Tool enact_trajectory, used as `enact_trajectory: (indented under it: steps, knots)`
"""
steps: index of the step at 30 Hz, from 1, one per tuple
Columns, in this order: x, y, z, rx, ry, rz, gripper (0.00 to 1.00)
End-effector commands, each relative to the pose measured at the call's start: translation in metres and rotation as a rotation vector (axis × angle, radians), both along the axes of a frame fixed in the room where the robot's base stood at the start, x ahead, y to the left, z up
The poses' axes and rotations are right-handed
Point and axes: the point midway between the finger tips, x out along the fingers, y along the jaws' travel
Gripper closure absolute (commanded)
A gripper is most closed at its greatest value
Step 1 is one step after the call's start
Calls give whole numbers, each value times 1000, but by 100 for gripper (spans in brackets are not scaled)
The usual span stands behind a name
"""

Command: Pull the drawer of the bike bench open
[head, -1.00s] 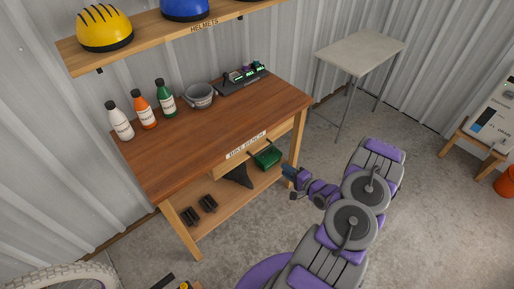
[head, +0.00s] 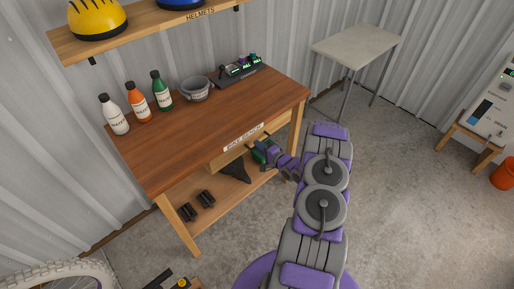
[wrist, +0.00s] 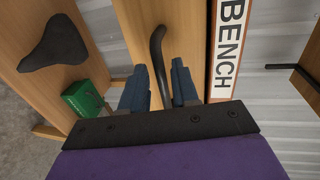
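The bike bench (head: 215,118) is a wooden workbench with a white "BIKE BENCH" label (head: 243,137) on its front edge. Its drawer front (head: 222,160) sits below the label and looks closed; it also shows in the wrist view (wrist: 195,35). The drawer's dark curved handle (wrist: 158,60) lies between the blue fingers of my gripper (wrist: 159,75), with gaps on both sides. In the head view my gripper (head: 262,148) is at the right part of the drawer front and hides the handle. The fingers are open.
A lower shelf (head: 215,193) holds a black saddle (head: 236,170), a green box (wrist: 84,99) and dark pedals (head: 196,203). Floor right of the bench is clear around a grey table (head: 356,43).

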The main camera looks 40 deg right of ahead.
Motion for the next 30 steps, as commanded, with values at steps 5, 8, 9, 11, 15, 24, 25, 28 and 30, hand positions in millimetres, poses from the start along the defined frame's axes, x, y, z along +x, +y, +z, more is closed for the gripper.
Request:
enact_trajectory:
  steps: [5,8,9,11,15,24,25,28,30]
  knots:
    - [16,1,-5,3,2,0,70]
    - [20,0,-6,4,2,-1,70]
    - [20,-1,-7,5,2,-1,70]
    - [21,-1,-7,5,2,-1,70]
    - [20,-1,-6,5,2,-2,70]
    - [20,1,-6,3,3,-1,96]
    - [20,1,-6,3,4,-1,99]
    - [20,2,-7,4,5,0,100]
    - [20,2,-7,4,5,1,100]
